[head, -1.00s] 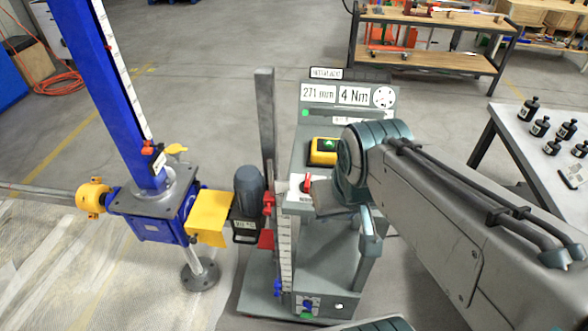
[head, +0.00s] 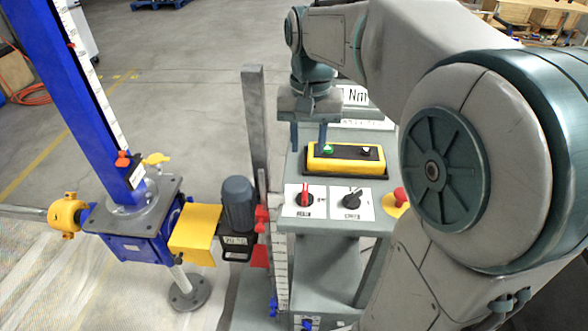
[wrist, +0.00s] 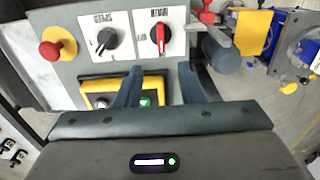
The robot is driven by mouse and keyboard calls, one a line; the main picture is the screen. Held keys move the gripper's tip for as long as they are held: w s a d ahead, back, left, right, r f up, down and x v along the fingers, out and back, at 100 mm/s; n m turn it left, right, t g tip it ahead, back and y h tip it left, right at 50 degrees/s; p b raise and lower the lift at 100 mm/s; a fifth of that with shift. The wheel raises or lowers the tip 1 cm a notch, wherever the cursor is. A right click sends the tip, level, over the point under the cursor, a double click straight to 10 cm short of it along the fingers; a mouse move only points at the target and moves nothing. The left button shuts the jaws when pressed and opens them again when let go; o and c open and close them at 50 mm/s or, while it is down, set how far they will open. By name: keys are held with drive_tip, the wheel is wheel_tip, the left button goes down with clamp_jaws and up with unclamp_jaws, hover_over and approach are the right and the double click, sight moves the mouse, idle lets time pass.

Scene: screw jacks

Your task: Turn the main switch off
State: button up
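A rotary switch with a red handle (head: 305,196) on a white plate sits at the left of the grey control panel (head: 330,226); I take it as the main switch. Its handle stands about upright in the picture, and its small labels are unreadable. It also shows at the top middle of the wrist view (wrist: 161,39). My gripper (head: 308,142) points down behind the switch, beside the yellow box's left part. In the wrist view its two fingers (wrist: 160,88) are apart with nothing between them. It is open and does not touch the switch.
A black rotary knob (head: 352,198) is right of the red one, then a red mushroom button (head: 401,196). A yellow button box (head: 345,160) with a lit green button lies behind. A grey post (head: 257,125) and motor (head: 238,204) stand left.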

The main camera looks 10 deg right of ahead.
sight(305, 191)
drive_tip(key=f, duration=1.4)
drive_tip(key=shift+w, duration=0.3)
clamp_jaws()
